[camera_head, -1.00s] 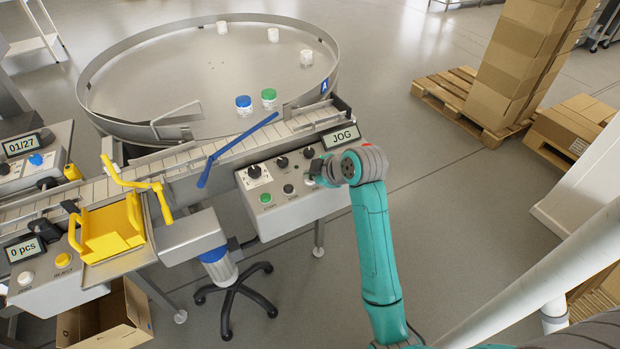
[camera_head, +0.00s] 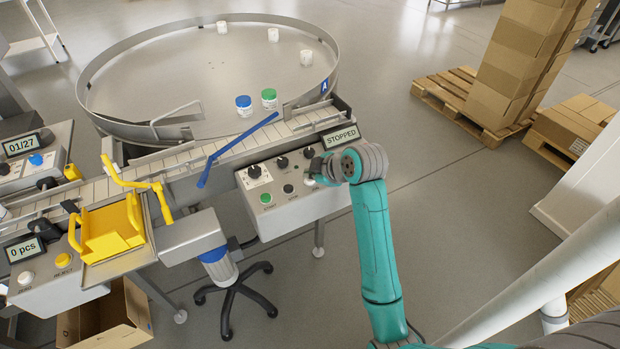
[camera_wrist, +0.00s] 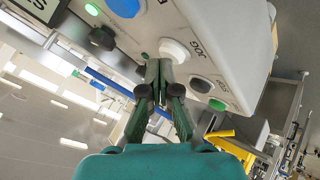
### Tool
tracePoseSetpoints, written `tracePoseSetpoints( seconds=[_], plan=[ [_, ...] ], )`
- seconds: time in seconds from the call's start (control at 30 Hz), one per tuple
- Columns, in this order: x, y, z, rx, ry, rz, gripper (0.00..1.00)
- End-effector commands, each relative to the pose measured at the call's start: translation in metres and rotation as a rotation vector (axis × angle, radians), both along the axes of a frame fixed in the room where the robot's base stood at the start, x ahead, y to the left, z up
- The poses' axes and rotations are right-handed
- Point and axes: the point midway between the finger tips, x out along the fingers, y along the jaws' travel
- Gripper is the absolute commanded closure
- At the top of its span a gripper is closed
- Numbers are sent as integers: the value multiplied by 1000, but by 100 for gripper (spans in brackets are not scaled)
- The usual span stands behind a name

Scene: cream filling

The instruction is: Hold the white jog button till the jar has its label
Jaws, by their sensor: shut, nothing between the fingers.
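The white jog button (camera_wrist: 174,50) sits beside the word JOG on the control panel (camera_wrist: 225,30) in the wrist view. My gripper (camera_wrist: 160,66) is shut and empty, its fingertips close to the button; I cannot tell whether they touch it. In the head view my gripper (camera_head: 314,170) is at the panel's right end and largely hides the button. The panel display (camera_head: 341,137) reads STOPPED. A blue-lidded jar (camera_head: 243,106) and a green-lidded jar (camera_head: 268,98) stand on the round table. I cannot make out which jar is at the labeller.
The panel also has black knobs (camera_head: 254,171) and a green button (camera_head: 266,198). A blue bar (camera_head: 236,150) crosses the conveyor (camera_head: 210,160).

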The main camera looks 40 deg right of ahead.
Motion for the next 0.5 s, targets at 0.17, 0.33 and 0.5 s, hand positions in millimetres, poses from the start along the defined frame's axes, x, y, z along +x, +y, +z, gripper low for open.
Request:
tracePoseSetpoints(
  seconds=[0.17, 0.33, 0.5],
  plan=[
    [0, 0, 10, -1, -1, 1, 100],
    [0, 0, 14, -1, -1, -1, 100],
    [0, 0, 14, -1, -1, -1, 100]
  ],
)
